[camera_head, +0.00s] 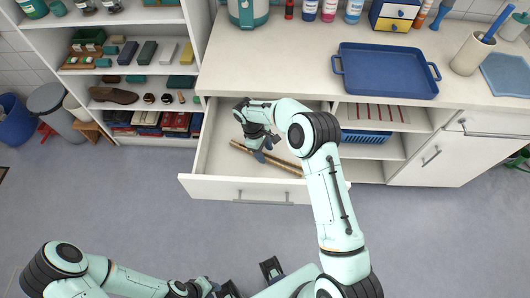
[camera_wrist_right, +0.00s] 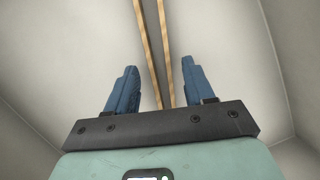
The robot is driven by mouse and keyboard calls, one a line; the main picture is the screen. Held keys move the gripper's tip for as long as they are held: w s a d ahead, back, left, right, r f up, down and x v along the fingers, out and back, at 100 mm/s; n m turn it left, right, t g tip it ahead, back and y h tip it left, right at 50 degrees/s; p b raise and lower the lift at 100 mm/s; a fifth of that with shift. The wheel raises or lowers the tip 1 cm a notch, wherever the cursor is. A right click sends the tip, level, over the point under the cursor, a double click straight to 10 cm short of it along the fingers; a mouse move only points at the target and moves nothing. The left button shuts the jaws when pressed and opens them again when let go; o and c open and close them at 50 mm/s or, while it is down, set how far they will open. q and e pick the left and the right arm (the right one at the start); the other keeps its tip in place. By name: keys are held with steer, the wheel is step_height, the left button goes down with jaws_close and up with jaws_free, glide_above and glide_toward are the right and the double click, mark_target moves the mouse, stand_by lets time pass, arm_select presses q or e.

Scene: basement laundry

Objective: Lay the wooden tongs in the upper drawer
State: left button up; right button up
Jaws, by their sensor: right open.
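The wooden tongs (camera_head: 265,157) lie inside the open upper drawer (camera_head: 217,187), slanting across its floor. In the right wrist view the tongs (camera_wrist_right: 157,50) show as two long thin wooden arms running between and beyond my fingers. My right gripper (camera_head: 262,152) reaches down into the drawer, and its blue fingers (camera_wrist_right: 153,85) are spread apart with the tongs between them, not gripped. My arm hides part of the tongs and drawer in the head view. My left gripper (camera_head: 245,280) is low at the bottom of the head view, away from the drawer; its jaw state is unclear.
The white counter (camera_head: 290,60) above the drawer bears a blue tray (camera_head: 385,70) and a teal appliance (camera_head: 248,12). Open shelves with a blue basket (camera_head: 365,136) are right of the drawer. A shelf unit (camera_head: 130,20) stands left. The floor in front is clear.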

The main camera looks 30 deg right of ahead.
steer(key=p+v, duration=0.1)
steer(key=v, duration=1)
